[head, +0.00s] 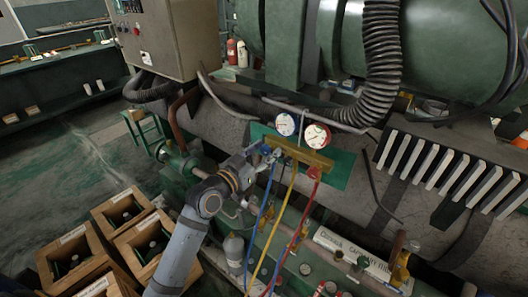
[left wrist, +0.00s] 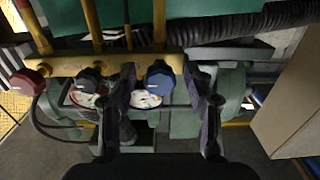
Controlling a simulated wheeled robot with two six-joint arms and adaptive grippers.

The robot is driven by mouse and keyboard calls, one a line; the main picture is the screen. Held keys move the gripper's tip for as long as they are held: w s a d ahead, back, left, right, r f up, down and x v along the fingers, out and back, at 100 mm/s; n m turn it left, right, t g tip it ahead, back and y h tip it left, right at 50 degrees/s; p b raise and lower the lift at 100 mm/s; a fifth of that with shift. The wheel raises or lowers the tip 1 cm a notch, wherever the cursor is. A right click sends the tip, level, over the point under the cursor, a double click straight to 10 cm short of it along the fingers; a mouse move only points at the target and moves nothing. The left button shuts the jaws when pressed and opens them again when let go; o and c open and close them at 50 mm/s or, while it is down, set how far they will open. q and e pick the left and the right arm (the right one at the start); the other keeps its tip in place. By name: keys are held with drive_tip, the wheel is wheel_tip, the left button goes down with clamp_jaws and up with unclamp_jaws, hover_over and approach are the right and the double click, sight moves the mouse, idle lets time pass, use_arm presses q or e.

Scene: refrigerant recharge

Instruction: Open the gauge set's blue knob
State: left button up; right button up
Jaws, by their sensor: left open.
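The gauge set's brass manifold (head: 303,155) sits against a green panel, with a blue-rimmed gauge (head: 286,124) and a red-rimmed gauge (head: 317,136) above it. My left gripper (head: 262,154) is at the manifold's left end and hides much of that end. In the left wrist view, the blue knob (left wrist: 160,76) lies between my two open fingers, one on each side; I cannot tell whether either touches it. A dark knob (left wrist: 90,79) and a red knob (left wrist: 28,82) sit left of it along the manifold. My right gripper is not in view.
Blue, yellow (head: 283,222) and red hoses hang below the manifold. A ribbed black hose (head: 381,60) runs down at upper right. A grey control box (head: 165,35) stands at upper left. Wooden crates (head: 122,206) stand on the floor at lower left.

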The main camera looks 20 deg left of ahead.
use_arm(q)
clamp_jaws()
